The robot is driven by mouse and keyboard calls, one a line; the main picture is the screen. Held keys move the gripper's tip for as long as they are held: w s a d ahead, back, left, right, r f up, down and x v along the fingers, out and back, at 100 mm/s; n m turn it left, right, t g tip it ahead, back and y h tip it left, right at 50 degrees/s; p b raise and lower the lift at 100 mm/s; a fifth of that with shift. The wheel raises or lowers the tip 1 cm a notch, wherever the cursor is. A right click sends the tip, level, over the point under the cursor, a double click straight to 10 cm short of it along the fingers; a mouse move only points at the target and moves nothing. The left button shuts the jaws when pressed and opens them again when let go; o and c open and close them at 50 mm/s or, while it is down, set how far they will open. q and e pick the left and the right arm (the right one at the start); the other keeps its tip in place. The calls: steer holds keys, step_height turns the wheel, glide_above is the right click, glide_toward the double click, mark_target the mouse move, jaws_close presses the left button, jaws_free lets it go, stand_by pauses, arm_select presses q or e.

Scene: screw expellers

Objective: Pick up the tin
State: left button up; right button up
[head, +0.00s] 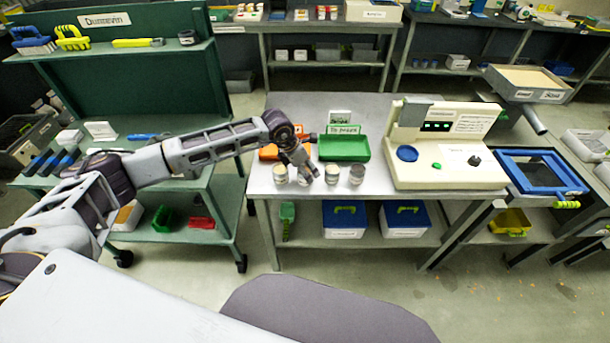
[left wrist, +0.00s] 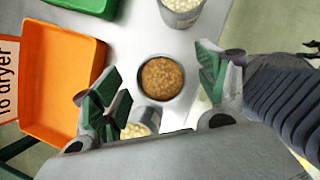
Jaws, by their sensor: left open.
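Several small tins stand in a row along the front of the grey table (head: 378,124), among them a left tin (head: 280,174) and a right-end tin (head: 356,175). My left gripper (head: 303,165) is above the row, fingers pointing down. In the left wrist view its green-padded fingers (left wrist: 158,88) are spread wide and empty. An open tin of brown grains (left wrist: 161,78) shows between and beyond the fingertips, apart from both. A tin with pale contents (left wrist: 180,12) is at the top edge. Another tin (left wrist: 143,122) is partly hidden by the gripper. My right gripper is not in view.
Behind the tins are an orange tray (left wrist: 62,78), labelled for the dryer, and a green tray (head: 344,148). A beige machine (head: 446,150) stands to the right. A green shelf cart (head: 120,90) stands at left. Blue-lidded boxes (head: 345,215) sit on the shelf below.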

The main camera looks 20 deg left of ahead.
arm_select(q)
steer(key=shift+x, duration=0.75)
steer(key=shift+w+f, duration=0.1)
steer(key=shift+f, duration=0.05)
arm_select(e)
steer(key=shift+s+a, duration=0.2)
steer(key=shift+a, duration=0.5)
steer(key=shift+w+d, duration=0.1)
